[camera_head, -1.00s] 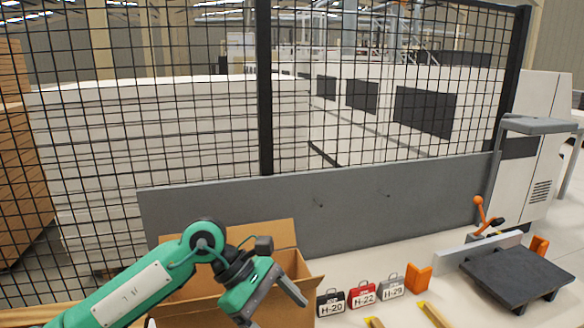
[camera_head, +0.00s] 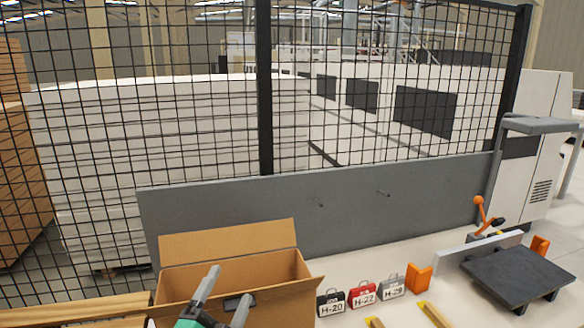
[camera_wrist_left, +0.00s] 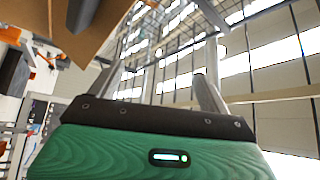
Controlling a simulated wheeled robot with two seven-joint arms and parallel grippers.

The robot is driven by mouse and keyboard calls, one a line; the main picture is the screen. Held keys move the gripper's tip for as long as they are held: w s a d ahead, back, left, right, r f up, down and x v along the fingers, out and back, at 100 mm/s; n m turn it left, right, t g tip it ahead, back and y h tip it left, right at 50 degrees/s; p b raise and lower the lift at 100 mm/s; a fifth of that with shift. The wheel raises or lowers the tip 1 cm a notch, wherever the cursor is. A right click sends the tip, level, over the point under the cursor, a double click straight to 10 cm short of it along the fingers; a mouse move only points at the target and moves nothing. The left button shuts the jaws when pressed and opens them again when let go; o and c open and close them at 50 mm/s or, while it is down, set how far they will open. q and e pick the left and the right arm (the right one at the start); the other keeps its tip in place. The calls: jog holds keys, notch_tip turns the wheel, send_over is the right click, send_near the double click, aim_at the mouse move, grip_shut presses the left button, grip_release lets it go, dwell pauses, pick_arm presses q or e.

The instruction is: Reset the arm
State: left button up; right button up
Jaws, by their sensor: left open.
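My left gripper (camera_head: 226,288) shows at the bottom of the head view, in front of the open cardboard box (camera_head: 228,247). Its two grey fingers point up and stand apart with nothing between them. In the left wrist view the open left gripper (camera_wrist_left: 158,72) has its fingers spread against the ceiling and windows. Most of the left arm is below the head picture. My right gripper is not in view.
Black H-20 (camera_head: 331,303), red H-22 (camera_head: 363,295) and grey H-29 (camera_head: 391,287) cases stand right of the box. An orange block (camera_head: 418,278) and a dark platform (camera_head: 515,276) lie further right. A grey panel (camera_head: 330,215) and mesh fence stand behind.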

pick_arm(q)
jog(key=s+a+f+n+g+y, duration=0.3)
jog(key=s+a+f+n+g, duration=0.15)
jog(key=f, duration=0.45)
jog(key=s+a+f+n+g+y, duration=0.3)
jog(key=a+f+n, duration=0.15)
jog(key=f, duration=0.45)
jog(key=s+a+f+n+g, duration=0.1)
jog(key=s+f+n+g, duration=0.2)
jog(key=s+f+g, duration=0.5)
jog(key=s+a+f+n+g, duration=0.15)
jog(key=s+f, duration=0.35)
jog(key=s, duration=0.6)
notch_tip(320, 180, down, 30)
jog(key=g+b, duration=0.1)
jog(key=b, duration=0.1)
jog(key=s+a+f+g+b, duration=0.1)
jog(key=s+a+f, duration=0.1)
jog(key=s+f, duration=1.8)
notch_tip(320, 180, down, 2)
jog(key=shift+a+f+g, duration=0.2)
jog(key=shift+a+g, duration=0.2)
